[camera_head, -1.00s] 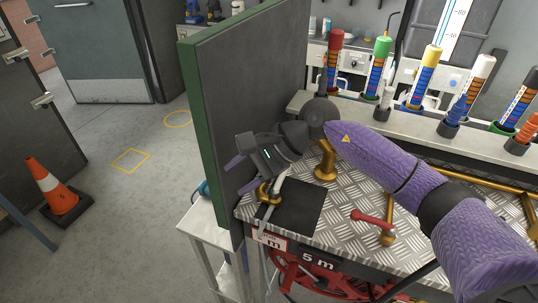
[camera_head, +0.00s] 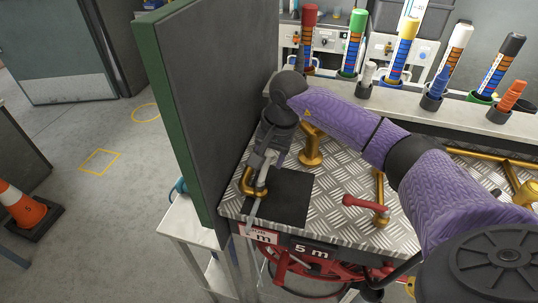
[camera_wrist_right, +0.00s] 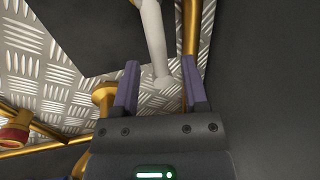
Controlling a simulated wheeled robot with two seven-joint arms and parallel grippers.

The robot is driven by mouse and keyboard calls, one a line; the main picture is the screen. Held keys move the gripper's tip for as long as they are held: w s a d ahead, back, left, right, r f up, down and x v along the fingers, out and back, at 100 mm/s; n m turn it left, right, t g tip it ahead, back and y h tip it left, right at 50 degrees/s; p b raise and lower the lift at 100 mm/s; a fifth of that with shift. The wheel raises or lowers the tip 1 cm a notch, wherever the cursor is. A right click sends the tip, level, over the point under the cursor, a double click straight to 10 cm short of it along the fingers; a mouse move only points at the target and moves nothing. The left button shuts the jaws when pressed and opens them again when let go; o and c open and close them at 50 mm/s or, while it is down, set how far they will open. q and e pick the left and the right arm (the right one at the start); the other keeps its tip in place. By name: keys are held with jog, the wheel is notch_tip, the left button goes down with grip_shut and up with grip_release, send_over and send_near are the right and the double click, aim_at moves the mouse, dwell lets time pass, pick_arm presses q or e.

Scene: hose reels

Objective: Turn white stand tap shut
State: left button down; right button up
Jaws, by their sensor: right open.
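The white stand tap's lever (camera_wrist_right: 153,40) is a pale bar that reaches down the wrist view, its end between my finger tips. In the head view the lever (camera_head: 263,178) shows small beside a brass pipe bend (camera_head: 248,186), partly covered by my gripper. My right gripper (camera_wrist_right: 160,82) is open, with one purple finger on each side of the lever's end; I cannot tell whether they touch it. In the head view the right gripper (camera_head: 262,168) is over the left end of the metal bench. My left gripper is not in view.
A tall dark panel with a green edge (camera_head: 182,130) stands close left of my gripper. A red-handled tap (camera_head: 365,204) and a brass post (camera_head: 312,150) are to the right on the tread-plate bench (camera_head: 335,190). Coloured tubes (camera_head: 402,50) line the back.

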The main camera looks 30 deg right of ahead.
grip_shut()
dwell(1.3)
